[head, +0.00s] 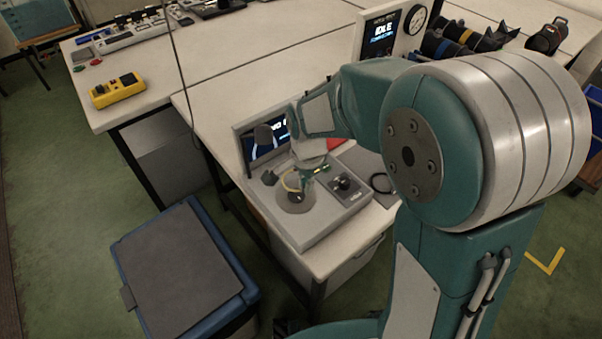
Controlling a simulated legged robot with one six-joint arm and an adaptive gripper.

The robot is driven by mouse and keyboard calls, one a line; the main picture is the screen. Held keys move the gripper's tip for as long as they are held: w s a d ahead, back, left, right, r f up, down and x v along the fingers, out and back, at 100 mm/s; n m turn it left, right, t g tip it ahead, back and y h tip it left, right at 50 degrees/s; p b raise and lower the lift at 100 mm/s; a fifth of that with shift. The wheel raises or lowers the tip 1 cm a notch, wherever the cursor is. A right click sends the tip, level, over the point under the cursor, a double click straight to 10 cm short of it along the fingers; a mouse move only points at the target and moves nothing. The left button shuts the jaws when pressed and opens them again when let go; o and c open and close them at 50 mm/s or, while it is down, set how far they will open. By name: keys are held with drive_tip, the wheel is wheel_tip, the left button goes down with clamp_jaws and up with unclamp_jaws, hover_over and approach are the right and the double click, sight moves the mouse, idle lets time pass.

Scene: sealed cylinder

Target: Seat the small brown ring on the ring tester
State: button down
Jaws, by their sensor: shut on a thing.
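The ring tester (318,229) looks to be the grey bench unit with a tilted screen (262,143), a round grey seat (295,203) and a black knob on its deck. My gripper (302,180) points down just over the round seat, partly covering it. A thin yellowish-brown curve, apparently the small brown ring (287,184), shows at the fingertips, and the gripper is shut on it. The ring is tiny here, and my fingers hide part of it. I cannot tell whether it touches the seat.
A dark ring-shaped item (382,183) lies on the bench right of the tester. A second display (383,36) and a round gauge (415,19) stand behind my arm. A yellow meter (117,90) is at the left. A blue bin with a grey lid (181,273) stands on the floor.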

sight(306, 205)
drive_tip(key=shift+d+f, duration=0.35)
drive_tip(key=shift+f, duration=0.8)
drive_tip(key=shift+a+f, duration=0.3)
drive_tip(key=shift+f, duration=0.3)
drive_tip(key=shift+a+f, duration=0.3)
drive_tip(key=shift+f, duration=0.3)
drive_tip(key=shift+d+f, duration=0.15)
drive_tip(key=shift+d, duration=0.25)
drive_tip(key=shift+a, duration=0.1)
drive_tip(key=shift+a, duration=0.3)
drive_tip(key=shift+d, duration=0.2)
drive_tip(key=shift+d+f, duration=0.1)
drive_tip(key=shift+f, duration=0.5)
idle(0.5)
